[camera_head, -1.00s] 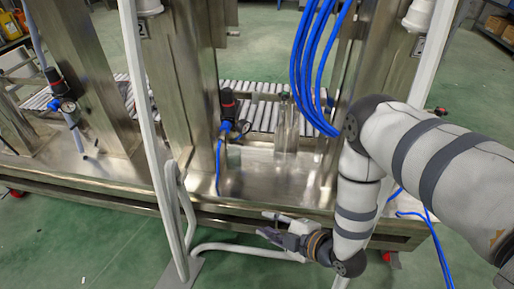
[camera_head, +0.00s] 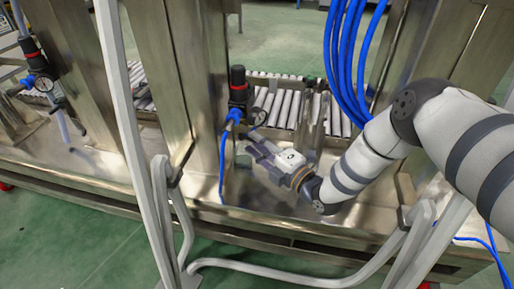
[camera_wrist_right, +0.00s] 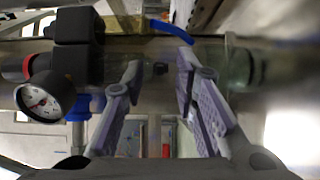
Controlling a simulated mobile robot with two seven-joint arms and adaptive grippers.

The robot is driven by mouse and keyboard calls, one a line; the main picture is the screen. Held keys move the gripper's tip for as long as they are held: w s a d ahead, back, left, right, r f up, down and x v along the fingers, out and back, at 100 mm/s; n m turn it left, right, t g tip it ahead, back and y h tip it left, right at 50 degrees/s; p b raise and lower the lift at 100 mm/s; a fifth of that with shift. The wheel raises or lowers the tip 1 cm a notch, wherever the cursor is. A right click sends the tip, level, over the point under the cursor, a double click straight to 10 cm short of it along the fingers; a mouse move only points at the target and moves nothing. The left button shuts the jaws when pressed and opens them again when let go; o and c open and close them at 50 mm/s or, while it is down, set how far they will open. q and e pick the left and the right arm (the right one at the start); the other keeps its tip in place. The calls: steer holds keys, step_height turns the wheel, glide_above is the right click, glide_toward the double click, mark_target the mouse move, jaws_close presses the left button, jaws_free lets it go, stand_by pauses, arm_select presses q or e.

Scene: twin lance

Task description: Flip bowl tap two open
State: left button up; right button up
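In the right wrist view a flat blue lever (camera_wrist_right: 172,30), which may be the tap's handle, lies beyond and above the fingertips. A small dark knob or pipe end (camera_wrist_right: 160,68) shows between the fingers. My right gripper (camera_wrist_right: 158,75) is open, with its two purple-grey fingers apart and nothing between the pads. In the head view my right gripper (camera_head: 254,151) is over the steel frame's base, just right of the blue hose and below the pressure gauge (camera_head: 258,117). I cannot make out the tap clearly there. My left gripper is not in view.
A black regulator (camera_head: 238,88) with a blue fitting stands close to the right gripper; its gauge (camera_wrist_right: 38,102) is left of the fingers in the wrist view. A clear cylinder (camera_wrist_right: 238,62) stands right of them. Blue hoses (camera_head: 345,60) hang near my right arm. White pipes (camera_head: 125,130) cross in front.

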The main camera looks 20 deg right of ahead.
jaws_close()
steer(key=shift+w, duration=0.1)
steer(key=n+y, duration=0.1)
steer(key=n+g+y, duration=0.1)
steer(key=y, duration=0.1)
steer(key=d+n+g+y+b, duration=0.1)
steer(key=shift+w+y, duration=0.3)
steer(key=shift+w, duration=0.1)
jaws_free()
